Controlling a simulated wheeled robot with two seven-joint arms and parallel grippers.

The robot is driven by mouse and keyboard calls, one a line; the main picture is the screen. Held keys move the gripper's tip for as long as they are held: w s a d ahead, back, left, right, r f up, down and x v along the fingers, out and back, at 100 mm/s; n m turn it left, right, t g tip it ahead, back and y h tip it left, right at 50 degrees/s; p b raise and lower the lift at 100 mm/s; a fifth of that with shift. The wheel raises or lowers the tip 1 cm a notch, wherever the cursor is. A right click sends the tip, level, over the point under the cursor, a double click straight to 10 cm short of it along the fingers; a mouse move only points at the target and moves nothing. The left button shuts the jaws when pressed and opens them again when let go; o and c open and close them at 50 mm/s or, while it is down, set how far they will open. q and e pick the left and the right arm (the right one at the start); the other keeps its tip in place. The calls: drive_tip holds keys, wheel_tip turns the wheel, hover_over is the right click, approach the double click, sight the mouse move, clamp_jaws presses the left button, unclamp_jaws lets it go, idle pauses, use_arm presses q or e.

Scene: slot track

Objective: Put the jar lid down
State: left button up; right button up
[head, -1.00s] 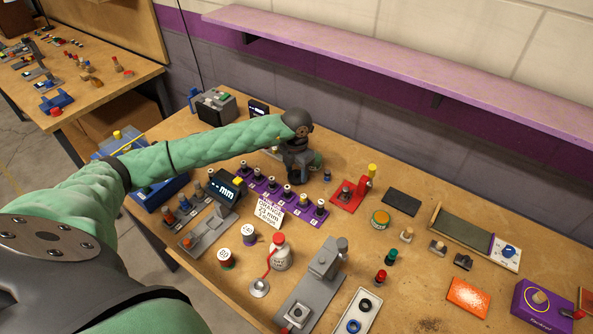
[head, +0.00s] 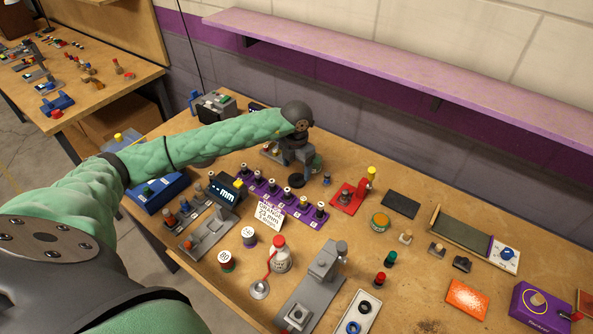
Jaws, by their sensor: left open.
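My left gripper (head: 297,170) is at the end of the green-sleeved arm, behind the purple rack, pointing down with its jaws open. A small dark round disc (head: 296,181), which looks like the jar lid, lies just below the fingertips, apart from them as far as I can tell. A greenish round thing (head: 317,163), perhaps a jar, is partly hidden behind the gripper. My right gripper is not in view.
A purple rack (head: 283,199) with several spools stands just in front of the gripper. A red stand (head: 347,198) and an orange-topped tin (head: 380,221) are to the right. A grey box (head: 216,107) is at the back left, and a purple shelf (head: 420,62) overhangs the back.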

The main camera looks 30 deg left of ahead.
sight(297, 174)
use_arm(q)
wheel_tip(297, 174, up, 9)
drive_tip(key=p, duration=0.1)
drive_tip(key=shift+p, duration=0.3)
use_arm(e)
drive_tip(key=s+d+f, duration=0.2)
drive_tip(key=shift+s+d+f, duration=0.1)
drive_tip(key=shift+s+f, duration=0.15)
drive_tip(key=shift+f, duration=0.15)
use_arm(q)
drive_tip(key=shift+f, duration=0.1)
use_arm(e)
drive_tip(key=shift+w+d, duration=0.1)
